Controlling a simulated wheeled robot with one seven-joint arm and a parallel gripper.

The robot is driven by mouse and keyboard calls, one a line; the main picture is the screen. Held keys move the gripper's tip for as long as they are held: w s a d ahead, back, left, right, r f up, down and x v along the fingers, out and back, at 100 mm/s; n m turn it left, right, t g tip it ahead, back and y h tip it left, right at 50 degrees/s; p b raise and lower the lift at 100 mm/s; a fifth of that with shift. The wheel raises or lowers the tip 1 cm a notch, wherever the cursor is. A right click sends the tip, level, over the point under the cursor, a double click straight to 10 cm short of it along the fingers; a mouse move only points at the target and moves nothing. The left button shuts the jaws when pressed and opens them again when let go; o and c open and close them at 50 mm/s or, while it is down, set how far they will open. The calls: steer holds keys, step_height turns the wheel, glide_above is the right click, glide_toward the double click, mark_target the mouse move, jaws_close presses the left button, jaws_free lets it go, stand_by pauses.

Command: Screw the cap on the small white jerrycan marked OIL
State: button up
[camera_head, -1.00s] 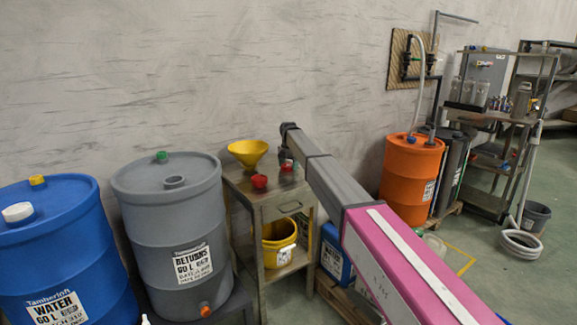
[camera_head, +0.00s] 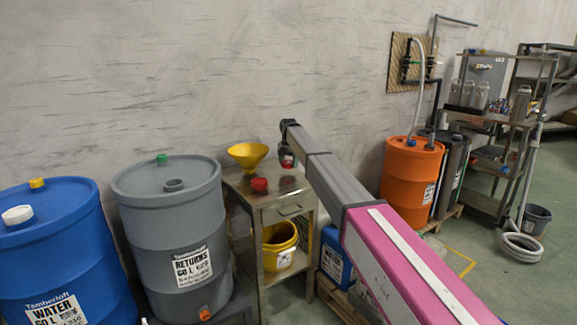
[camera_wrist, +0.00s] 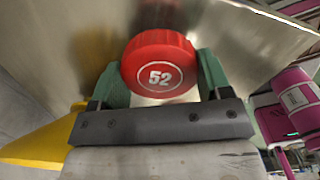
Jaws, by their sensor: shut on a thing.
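My gripper (camera_head: 286,152) reaches over the metal side table (camera_head: 243,188) and is shut on a red cap (camera_head: 287,163). In the wrist view the same cap (camera_wrist: 160,62), marked 52, sits between the two green fingertips of my gripper (camera_wrist: 157,78). The cap appears to be a little above the tabletop. A second red cap (camera_head: 259,185) stands on the table to the left. I cannot make out a small white jerrycan marked OIL in these views.
A yellow funnel (camera_head: 248,155) stands at the table's back; a yellow bucket (camera_head: 280,245) is on the lower shelf. A grey RETURNS drum (camera_head: 170,220) and blue WATER drum (camera_head: 55,250) stand left. A blue jerrycan (camera_head: 336,255) and orange drum (camera_head: 411,180) are right.

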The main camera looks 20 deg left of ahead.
steer(key=shift+r, duration=1.95)
steer(key=shift+d, duration=0.1)
